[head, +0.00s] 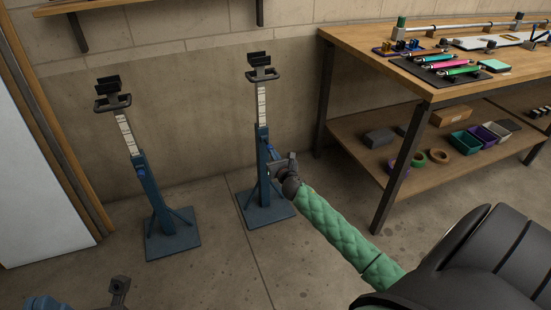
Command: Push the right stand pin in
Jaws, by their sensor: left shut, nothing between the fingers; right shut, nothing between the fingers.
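The right stand (263,190) is a blue post on a square base, with a pale marked inner bar and a dark cradle on top. It stands upright near the wall. My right gripper (274,167) is shut and empty, close against the right side of the post at mid-height. The pin is hidden or too small to make out there, and I cannot tell whether the fingers touch it. The left stand (154,200) is similar and stands to the left. My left gripper (121,285) is low at the bottom left edge, partly cut off, shut and empty.
A wooden workbench (350,37) with tools fills the right side. Its lower shelf (350,128) holds bins and tape rolls. A wall shelf (85,6) is at top left. A white panel (35,190) is at the left. The floor between the stands is clear.

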